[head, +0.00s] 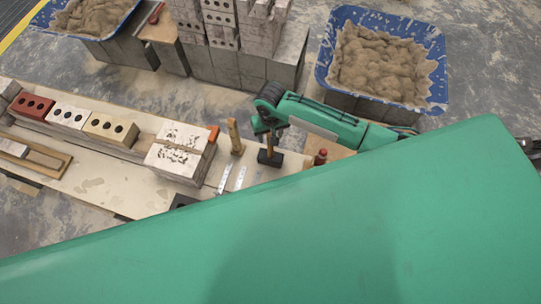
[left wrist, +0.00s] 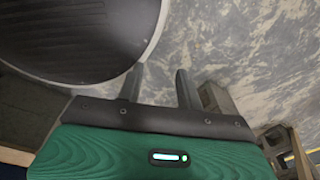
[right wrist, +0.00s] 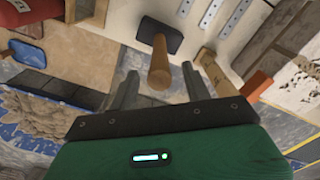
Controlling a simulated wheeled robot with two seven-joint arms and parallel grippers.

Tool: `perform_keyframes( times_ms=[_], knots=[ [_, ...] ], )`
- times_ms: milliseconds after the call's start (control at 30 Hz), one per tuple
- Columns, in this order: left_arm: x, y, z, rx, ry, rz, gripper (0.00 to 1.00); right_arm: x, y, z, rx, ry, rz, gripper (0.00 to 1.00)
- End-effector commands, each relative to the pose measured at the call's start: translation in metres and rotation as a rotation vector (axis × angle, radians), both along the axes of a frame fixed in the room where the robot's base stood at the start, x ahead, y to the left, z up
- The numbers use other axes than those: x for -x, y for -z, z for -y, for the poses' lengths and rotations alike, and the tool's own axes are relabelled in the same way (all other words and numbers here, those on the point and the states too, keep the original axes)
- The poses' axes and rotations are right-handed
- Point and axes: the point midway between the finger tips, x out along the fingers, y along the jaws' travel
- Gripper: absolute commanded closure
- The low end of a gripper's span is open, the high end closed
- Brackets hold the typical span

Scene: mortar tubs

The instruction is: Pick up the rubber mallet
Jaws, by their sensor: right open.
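The rubber mallet (head: 269,157) stands on its black head on the board, its wooden handle pointing up. In the right wrist view, the mallet's handle (right wrist: 159,72) points toward the camera, with the black head (right wrist: 162,38) beyond it. My right gripper (head: 267,128) is above the mallet, and it also shows in the right wrist view (right wrist: 160,70). Its fingers are open, one on each side of the handle; I cannot tell whether they touch it. My left gripper (left wrist: 159,75) is open and empty over the floor, away from the board.
Bricks (head: 70,116) and a pale block (head: 180,152) line the board left of the mallet. A wooden-handled tool (head: 235,136) stands close beside it, near metal strips (head: 232,180). A blue mortar tub (head: 438,75) is behind right. Stacked blocks (head: 232,68) stand behind.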

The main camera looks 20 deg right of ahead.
Motion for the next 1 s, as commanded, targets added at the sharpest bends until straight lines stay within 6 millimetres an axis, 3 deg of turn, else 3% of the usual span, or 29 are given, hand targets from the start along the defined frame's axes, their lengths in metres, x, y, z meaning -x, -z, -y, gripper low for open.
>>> perform_keyframes(
  times_ms=[233,533,800,1000],
  knots=[
    [0.008,-0.012,0.0,0.0,0.0,-0.01,0.64,0.0,0.028,0.001,0.001,-0.001,-0.001,0.51],
    [0.01,-0.012,0.0,0.0,0.001,-0.014,0.64,0.0,0.034,0.001,0.001,-0.002,0.0,0.51],
    [0.01,-0.012,0.0,0.0,0.002,-0.014,0.64,0.0,0.034,0.001,0.001,-0.001,0.0,1.0],
    [0.01,-0.012,-0.001,-0.001,0.002,-0.014,0.64,-0.001,0.033,0.001,0.0,-0.001,0.002,1.0]
  ],
)
